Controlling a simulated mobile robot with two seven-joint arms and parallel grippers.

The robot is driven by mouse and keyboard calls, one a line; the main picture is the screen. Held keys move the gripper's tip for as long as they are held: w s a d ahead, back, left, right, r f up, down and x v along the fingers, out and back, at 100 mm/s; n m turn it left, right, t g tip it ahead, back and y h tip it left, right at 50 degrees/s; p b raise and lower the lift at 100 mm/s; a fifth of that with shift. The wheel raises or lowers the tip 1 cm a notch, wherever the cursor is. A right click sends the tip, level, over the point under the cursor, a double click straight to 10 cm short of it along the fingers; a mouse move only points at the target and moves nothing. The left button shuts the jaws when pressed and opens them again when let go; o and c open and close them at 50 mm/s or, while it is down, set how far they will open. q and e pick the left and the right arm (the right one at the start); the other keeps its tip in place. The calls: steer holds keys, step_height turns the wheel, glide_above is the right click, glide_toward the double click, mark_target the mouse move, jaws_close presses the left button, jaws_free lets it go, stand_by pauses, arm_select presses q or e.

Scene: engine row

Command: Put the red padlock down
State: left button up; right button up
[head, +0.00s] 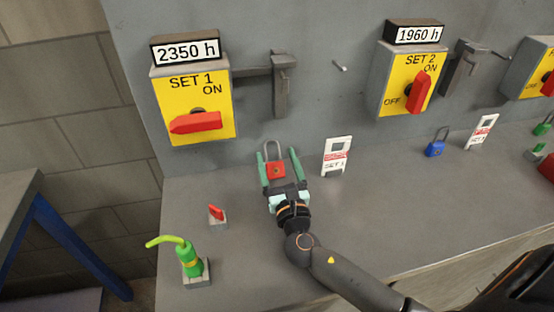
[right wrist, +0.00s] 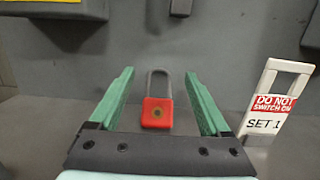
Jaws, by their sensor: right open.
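The red padlock (head: 276,169) stands upright on the grey bench top near the back wall, its metal shackle up. In the right wrist view the red padlock (right wrist: 157,113) sits between the two green fingers, with a gap on each side. My right gripper (head: 275,162) is open around it, and the fingers do not touch it. It also shows in the right wrist view (right wrist: 158,92). The padlock's underside is hidden. My left gripper is not in view.
A SET 1 tag (head: 337,157) stands right of the gripper. A green oil can (head: 190,259) and a small red-handled piece (head: 217,214) stand at left. A blue padlock (head: 436,143) is farther right. The SET 1 switch box (head: 192,108) hangs above.

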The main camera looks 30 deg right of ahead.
steer(key=shift+f, duration=0.1)
steer(key=shift+r+p, duration=0.6)
steer(key=shift+r, duration=0.05)
steer(key=b+v, duration=0.1)
steer(key=v, duration=1)
steer(key=shift+f+b, duration=0.1)
steer(key=shift+b, duration=0.25)
steer(key=shift+s+a, duration=0.1)
steer(key=shift+s, duration=0.4)
